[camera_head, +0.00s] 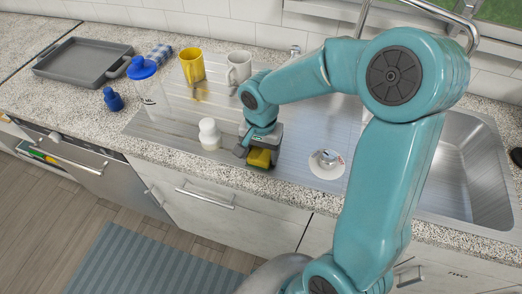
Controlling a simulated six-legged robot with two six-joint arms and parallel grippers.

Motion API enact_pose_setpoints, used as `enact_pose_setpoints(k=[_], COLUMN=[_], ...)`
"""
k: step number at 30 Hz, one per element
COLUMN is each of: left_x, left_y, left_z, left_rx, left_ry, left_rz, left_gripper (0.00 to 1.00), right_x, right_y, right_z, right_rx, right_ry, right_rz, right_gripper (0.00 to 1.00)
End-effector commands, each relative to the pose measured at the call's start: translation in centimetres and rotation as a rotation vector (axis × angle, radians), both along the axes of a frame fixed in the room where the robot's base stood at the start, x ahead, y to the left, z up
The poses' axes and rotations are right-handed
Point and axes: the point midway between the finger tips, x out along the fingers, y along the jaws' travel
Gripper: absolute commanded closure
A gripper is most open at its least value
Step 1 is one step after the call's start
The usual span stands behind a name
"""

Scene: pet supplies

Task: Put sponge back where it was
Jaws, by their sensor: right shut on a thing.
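A yellow sponge (260,158) sits between the fingers of my right gripper (258,152), low over the metal drainboard near its front edge. The gripper is shut on the sponge and hides part of it. I cannot tell whether the sponge touches the surface below. My left gripper is not in view.
A small white bottle (210,135) stands just left of the gripper. Behind are a white mug (238,68), a yellow mug (192,66) and a clear blue-lidded bottle (148,90). A round drain piece (327,163) lies to the right. The sink basin (465,165) is partly behind my arm.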

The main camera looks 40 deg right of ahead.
Motion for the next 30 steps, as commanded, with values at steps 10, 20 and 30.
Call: enact_pose_setpoints(k=[10,20,30], left_x=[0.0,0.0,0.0], left_y=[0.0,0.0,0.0], left_z=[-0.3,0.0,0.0], left_rx=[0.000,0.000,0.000], left_ry=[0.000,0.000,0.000], left_rz=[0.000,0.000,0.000], left_gripper=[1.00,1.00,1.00], right_x=[0.0,0.1,0.0], right_y=[0.0,0.0,0.1], right_z=[-0.2,1.6,9.3], right_rx=[0.000,-0.001,0.000], right_ry=[0.000,-0.006,-0.004], right_rz=[0.000,-0.002,0.001], right_gripper=[0.07,0.07,0.07])
